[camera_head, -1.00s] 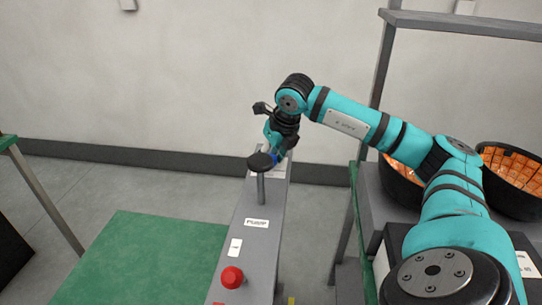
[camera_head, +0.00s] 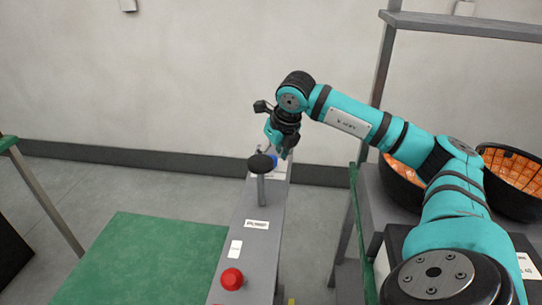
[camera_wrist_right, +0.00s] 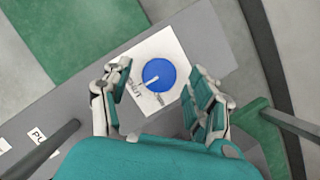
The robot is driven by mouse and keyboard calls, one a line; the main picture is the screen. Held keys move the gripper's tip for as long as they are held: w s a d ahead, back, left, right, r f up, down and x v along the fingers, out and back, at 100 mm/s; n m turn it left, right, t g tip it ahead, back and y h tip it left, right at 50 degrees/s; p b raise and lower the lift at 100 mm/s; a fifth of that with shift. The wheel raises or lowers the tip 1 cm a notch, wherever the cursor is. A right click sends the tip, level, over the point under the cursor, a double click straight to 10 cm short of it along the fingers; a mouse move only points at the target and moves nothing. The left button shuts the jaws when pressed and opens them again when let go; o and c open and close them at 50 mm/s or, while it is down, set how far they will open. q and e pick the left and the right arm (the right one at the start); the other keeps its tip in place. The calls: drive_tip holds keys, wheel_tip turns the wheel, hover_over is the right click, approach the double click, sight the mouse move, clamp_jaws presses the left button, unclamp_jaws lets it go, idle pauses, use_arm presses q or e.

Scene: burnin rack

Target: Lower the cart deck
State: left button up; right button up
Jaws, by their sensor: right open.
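The green cart deck (camera_head: 150,262) lies flat at the lower left of the head view, beside a long grey panel (camera_head: 246,250). A blue round knob (camera_head: 273,160) sits at the panel's far end, partly hidden by my right gripper (camera_head: 281,150). In the right wrist view the blue knob (camera_wrist_right: 158,75) has a white pointer line and sits on a white label (camera_wrist_right: 140,66). The fingers of my right gripper (camera_wrist_right: 156,88) are open, one on each side of the knob, with visible gaps to it. My left gripper is out of view.
A black-topped post (camera_head: 262,168) stands on the panel just nearer than the knob. A red button (camera_head: 232,279) sits nearer still. At right, a rack shelf (camera_head: 375,188) holds black bowls (camera_head: 512,180) with orange contents. Floor is open behind the deck.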

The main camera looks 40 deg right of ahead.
drive_tip(key=v, duration=1.1)
drive_tip(key=shift+r, duration=0.15)
drive_tip(key=shift+s, duration=0.1)
